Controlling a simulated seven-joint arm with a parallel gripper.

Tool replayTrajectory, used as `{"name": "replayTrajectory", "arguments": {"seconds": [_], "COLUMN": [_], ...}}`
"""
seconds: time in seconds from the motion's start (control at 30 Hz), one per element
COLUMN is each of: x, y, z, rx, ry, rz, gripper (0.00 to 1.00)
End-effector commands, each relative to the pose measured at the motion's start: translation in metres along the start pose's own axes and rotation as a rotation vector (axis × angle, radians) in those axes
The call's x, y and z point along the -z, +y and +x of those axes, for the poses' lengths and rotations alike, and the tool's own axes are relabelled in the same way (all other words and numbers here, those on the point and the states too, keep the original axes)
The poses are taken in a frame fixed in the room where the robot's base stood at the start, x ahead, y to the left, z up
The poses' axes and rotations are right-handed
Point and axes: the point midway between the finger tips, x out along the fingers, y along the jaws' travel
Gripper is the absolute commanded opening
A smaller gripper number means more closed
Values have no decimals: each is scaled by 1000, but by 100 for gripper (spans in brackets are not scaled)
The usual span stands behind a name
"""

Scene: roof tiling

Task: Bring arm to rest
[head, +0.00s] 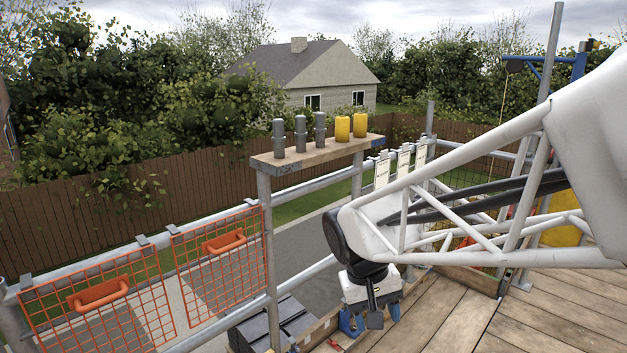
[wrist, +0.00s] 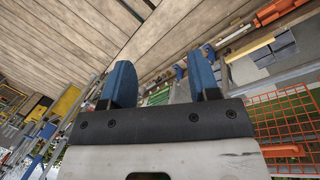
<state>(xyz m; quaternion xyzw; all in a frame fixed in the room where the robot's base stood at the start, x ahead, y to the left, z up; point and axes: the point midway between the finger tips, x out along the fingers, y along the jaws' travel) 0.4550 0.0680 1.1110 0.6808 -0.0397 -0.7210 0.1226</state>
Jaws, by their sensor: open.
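My gripper (head: 366,322) hangs at the end of my white arm in the head view, low over the near edge of the wooden deck (head: 450,315). In the wrist view my gripper (wrist: 160,85) shows two blue fingers set well apart. Nothing is between them, so it is open and empty. Its fingertips look apart from the deck boards behind them, but the exact gap is hard to tell.
A plank shelf (head: 315,153) on the scaffold holds grey cylinders and two yellow ones. Orange mesh panels (head: 95,305) hang on the rail at left. Bare deck lies at lower right.

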Motion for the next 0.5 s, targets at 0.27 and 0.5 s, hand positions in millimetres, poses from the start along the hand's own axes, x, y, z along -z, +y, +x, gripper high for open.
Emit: {"name": "replayTrajectory", "arguments": {"seconds": [0.27,0.5], "x": [-53,-97], "y": [30,47], "z": [-7,-8], "rx": [87,149], "ry": [85,170], "rz": [58,107], "gripper": [56,56]}}
